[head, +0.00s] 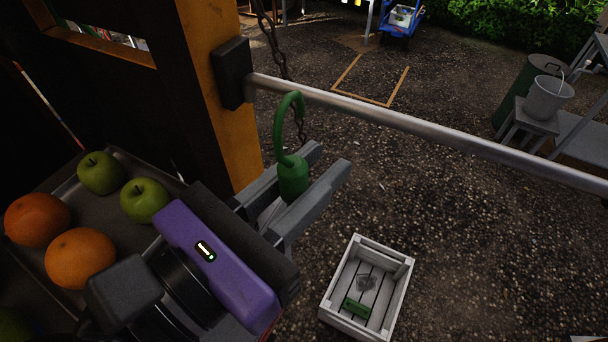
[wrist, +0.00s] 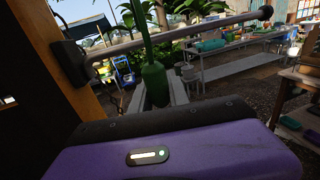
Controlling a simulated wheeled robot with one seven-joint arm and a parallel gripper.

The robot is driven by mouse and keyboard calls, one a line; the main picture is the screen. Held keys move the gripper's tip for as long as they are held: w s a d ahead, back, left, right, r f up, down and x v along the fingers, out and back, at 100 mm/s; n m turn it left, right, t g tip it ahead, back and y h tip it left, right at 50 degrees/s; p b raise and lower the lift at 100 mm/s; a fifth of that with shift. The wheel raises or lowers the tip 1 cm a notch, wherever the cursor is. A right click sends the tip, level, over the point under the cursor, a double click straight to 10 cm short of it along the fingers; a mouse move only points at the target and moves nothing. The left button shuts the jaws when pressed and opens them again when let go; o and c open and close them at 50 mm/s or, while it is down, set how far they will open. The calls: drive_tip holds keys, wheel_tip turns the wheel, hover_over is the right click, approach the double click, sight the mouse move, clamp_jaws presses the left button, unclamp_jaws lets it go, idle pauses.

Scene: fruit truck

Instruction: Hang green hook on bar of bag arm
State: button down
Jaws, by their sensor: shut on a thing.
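The green hook (head: 292,178) stands upright between the fingers of my gripper (head: 328,160), which is shut on its thick lower body. Its curved top overlaps the bar (head: 420,131) in the head view, close to the bar's left end. In the wrist view, the hook's shank (wrist: 146,35) passes in front of the bar (wrist: 195,31), and its top is cut off by the frame's edge. I cannot tell whether the curve is over the bar or only in front of it. The bar runs out from a dark bracket (head: 231,73) on the yellow post (head: 213,40).
A tray (head: 95,190) with green apples (head: 101,172) and oranges (head: 38,219) lies left of my gripper. A chain (head: 272,40) hangs behind the bar. A white crate (head: 397,290) stands on the ground below. Space right of my gripper under the bar is clear.

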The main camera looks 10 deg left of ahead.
drive_tip(key=w+d+f, duration=0.2)
drive_tip(key=w, duration=0.4)
drive_tip(key=shift+f+b, duration=0.3)
idle(0.6)
idle(0.3)
drive_tip(key=c, duration=1.2)
unclamp_jaws()
drive_tip(key=b+v, duration=0.2)
drive_tip(key=v, duration=0.5)
drive_tip(key=shift+s+a, duration=0.2)
drive_tip(key=shift+s, duration=0.1)
